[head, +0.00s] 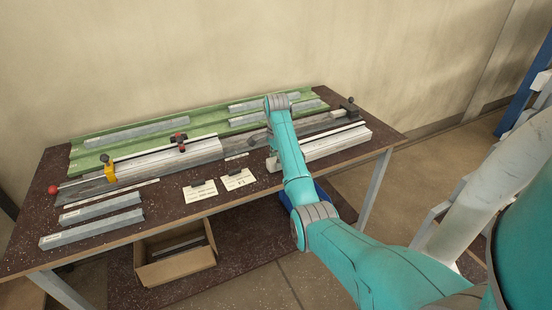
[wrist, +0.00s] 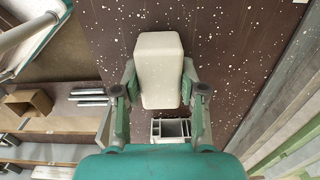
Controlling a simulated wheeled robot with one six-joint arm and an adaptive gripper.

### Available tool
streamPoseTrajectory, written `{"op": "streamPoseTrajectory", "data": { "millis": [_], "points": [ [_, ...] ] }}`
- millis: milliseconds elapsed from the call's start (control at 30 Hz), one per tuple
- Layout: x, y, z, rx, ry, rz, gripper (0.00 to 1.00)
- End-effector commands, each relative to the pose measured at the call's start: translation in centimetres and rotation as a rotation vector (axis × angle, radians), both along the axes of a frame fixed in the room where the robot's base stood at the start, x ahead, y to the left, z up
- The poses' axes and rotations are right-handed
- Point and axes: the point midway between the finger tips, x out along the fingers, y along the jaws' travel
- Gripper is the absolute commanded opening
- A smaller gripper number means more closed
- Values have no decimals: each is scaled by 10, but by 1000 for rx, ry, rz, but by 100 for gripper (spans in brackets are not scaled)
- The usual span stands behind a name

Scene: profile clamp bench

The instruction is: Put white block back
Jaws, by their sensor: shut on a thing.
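The white block (wrist: 158,62) is between the two fingers of my gripper (wrist: 159,80) in the wrist view, and the fingers press on its sides. The hollow end of a pale profile (wrist: 171,129) shows just below the block in that view; I cannot tell whether they touch. In the head view my arm reaches over the right half of the bench (head: 150,214) and hides most of my gripper. A pale profile (head: 335,143) lies to the right of my arm. A small pale end shows left of the arm; I cannot tell whether it is the block.
A green tray (head: 84,158) with grey profiles lies along the back. A long clamp rail with a yellow clamp (head: 109,170) and a red knob (head: 53,190) crosses the bench. Two grey profiles (head: 92,228) and paper cards (head: 238,180) lie in front. A cardboard box (head: 177,268) stands below.

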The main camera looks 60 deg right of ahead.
Motion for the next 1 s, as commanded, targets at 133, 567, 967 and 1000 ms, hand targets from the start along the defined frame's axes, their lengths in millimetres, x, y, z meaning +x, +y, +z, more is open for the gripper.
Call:
{"op": "streamPoseTrajectory", "data": {
  "millis": [133,567,967,1000],
  "points": [
    [-1,1,-2,-1,-1,0,2],
    [-1,1,-5,0,0,0,66],
    [1,-1,3,-1,-2,1,66],
    [3,-3,7,-2,-2,1,66]
  ]
}}
